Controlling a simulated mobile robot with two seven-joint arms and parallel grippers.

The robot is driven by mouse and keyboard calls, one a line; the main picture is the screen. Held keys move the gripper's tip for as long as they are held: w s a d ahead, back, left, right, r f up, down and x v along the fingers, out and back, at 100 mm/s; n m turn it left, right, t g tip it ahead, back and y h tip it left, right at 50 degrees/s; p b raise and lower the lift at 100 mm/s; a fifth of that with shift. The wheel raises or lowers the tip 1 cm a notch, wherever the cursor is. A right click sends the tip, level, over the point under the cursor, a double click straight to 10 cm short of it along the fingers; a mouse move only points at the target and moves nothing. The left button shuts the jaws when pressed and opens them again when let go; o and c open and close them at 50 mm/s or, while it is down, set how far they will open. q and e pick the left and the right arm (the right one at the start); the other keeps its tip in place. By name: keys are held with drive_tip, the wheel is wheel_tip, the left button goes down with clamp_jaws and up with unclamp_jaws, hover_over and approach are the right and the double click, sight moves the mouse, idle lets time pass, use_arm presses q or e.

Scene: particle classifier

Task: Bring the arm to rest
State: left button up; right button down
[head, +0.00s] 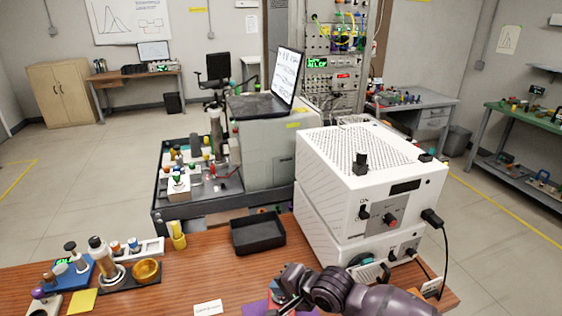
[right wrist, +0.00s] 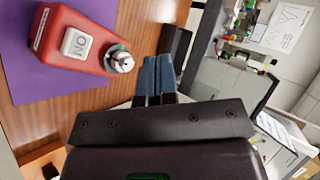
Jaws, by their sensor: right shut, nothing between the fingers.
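My right arm reaches in from the bottom right of the head view over the front of the wooden table. Its gripper (head: 281,303) is low over the table's front, near a purple mat (head: 258,307). In the right wrist view the two blue-grey fingers (right wrist: 157,75) are together with nothing between them. A red box (right wrist: 75,45) with a white "ON" button and a metal knob lies on the purple mat (right wrist: 30,80) beside the fingers, apart from them. My left gripper is out of view.
A white vented instrument (head: 335,190) with a switch and cables stands right of centre. A black tray (head: 258,249) sits behind the gripper. Bottles and a gold bowl (head: 146,271) stand at the left. A dark cart (head: 160,222) stands behind the table.

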wheel_tip(320, 180, up, 5)
drive_tip(key=w+n+t, duration=0.2)
drive_tip(key=n+t, duration=0.1)
drive_tip(key=n, duration=0.3)
drive_tip(key=s+d+f+n+t+h+b, duration=0.1)
drive_tip(key=s+d+f+n+t+h, duration=0.15)
drive_tip(key=d+n+t, duration=0.6)
drive_tip(key=s+d+f+m+g+h+b, duration=0.1)
drive_tip(key=s+d+f+m+g+h, duration=0.2)
drive_tip(key=s+d+f, duration=0.4)
drive_tip(key=s+d+f+m+g+h+b, duration=0.1)
drive_tip(key=s+d+f+m+g+h, duration=0.2)
drive_tip(key=s+d+f, duration=0.5)
drive_tip(key=s+d, duration=0.4)
drive_tip(key=s, duration=0.2)
drive_tip(key=shift+d+m, duration=0.3)
drive_tip(key=shift+m, duration=0.05)
